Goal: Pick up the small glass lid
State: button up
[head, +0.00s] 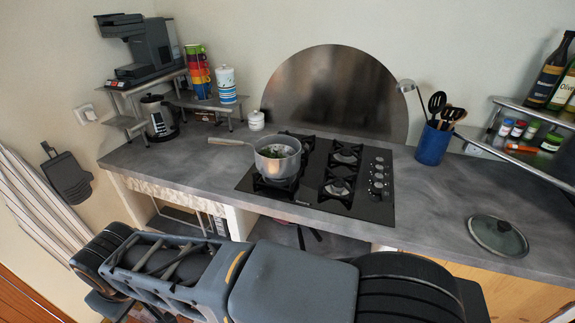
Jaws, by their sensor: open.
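A round glass lid (484,236) with a dark knob lies flat on the grey counter, at the right side of the head view near the front edge. Nothing covers it. It is the only loose lid that I see. My arm stretches across the bottom of the view, in front of the counter and to the left of the lid. I cannot make out my gripper's fingers in this view.
A saucepan (278,166) stands on the black gas hob (310,204), its handle pointing left. A blue utensil pot (433,145) stands behind the lid. A rack (500,139) holds spice jars and bottles at right. The counter (435,205) between hob and lid is clear.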

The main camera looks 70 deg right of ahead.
aim_at(501, 238)
jog(key=z, duration=1.85)
jog(key=i, duration=0.5)
jog(key=z, duration=0.1)
jog(key=k, duration=0.5)
jog(key=u, duration=1.65)
jog(key=i, duration=0.65)
jog(key=z, duration=4.3)
jog(key=i, duration=0.2)
jog(key=z, duration=0.15)
